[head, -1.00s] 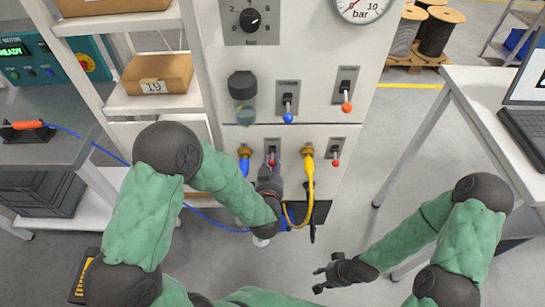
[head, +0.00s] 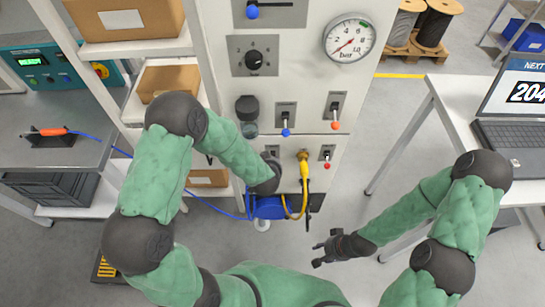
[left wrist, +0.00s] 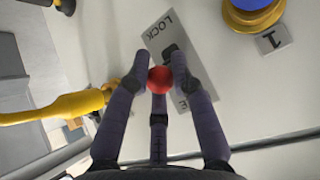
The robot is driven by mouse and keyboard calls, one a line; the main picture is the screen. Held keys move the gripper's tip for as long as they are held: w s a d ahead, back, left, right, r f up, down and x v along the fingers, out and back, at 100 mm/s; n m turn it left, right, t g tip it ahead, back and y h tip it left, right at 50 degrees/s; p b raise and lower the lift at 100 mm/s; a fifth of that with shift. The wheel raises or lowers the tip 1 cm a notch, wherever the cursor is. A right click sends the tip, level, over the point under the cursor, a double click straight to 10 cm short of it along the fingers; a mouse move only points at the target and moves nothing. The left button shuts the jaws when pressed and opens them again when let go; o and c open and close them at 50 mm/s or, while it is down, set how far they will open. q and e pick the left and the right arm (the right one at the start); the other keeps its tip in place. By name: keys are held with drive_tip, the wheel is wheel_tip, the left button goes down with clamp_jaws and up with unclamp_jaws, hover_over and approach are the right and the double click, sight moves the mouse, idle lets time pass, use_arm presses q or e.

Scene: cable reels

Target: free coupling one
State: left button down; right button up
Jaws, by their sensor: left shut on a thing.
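In the left wrist view, the three fingers of my left gripper (left wrist: 160,78) are closed around the red ball knob (left wrist: 160,79) of a lever. Its plate (left wrist: 158,40) reads LOCK. Beside it, the blue coupling (left wrist: 250,12) is partly visible, with a tag marked 1 (left wrist: 272,40). In the head view my left forearm hides this coupling and lever; the blue hose (head: 247,203) hangs below. The yellow coupling (head: 304,168) is plugged into the panel to the right and also shows in the wrist view (left wrist: 70,104). My right gripper (head: 316,252) is open and empty over the floor.
The panel carries a gauge (head: 349,38), a dial (head: 254,57) and other levers (head: 286,118). A shelf with boxes (head: 165,82) is left. A table with a laptop (head: 510,130) is right.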

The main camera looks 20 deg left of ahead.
use_arm(q)
drive_tip(key=shift+r+g+p, duration=0.2)
drive_tip(key=shift+g+p, duration=0.5)
drive_tip(key=shift+p, duration=0.6)
drive_tip(key=c, duration=1.1)
unclamp_jaws()
drive_tip(key=shift+w, duration=0.1)
drive_tip(key=shift+o, duration=0.2)
drive_tip(key=shift+r, duration=0.15)
drive_tip(key=a+v, duration=0.1)
drive_tip(key=v, duration=1)
drive_tip(key=shift+s+d+r, duration=0.25)
drive_tip(key=shift+s+d, duration=0.1)
drive_tip(key=shift+d, duration=0.05)
drive_tip(key=shift+f, duration=0.15)
drive_tip(key=s+d+f+n+g+h+b, duration=0.1)
drive_tip(key=s+f, duration=0.4)
drive_tip(key=f, duration=0.5)
drive_tip(key=s+d+f+g+h+b, duration=0.1)
drive_tip(key=s+f+g+b, duration=0.3)
drive_tip(key=f, duration=0.6)
drive_tip(key=s+d+f+n+g+h+b, duration=0.1)
drive_tip(key=s+f+b, duration=0.4)
drive_tip(key=f, duration=0.5)
drive_tip(key=shift+s+d+n+g+h+b, duration=0.35)
drive_tip(key=shift+s+d+g+h, duration=0.3)
drive_tip(key=shift+h, duration=0.45)
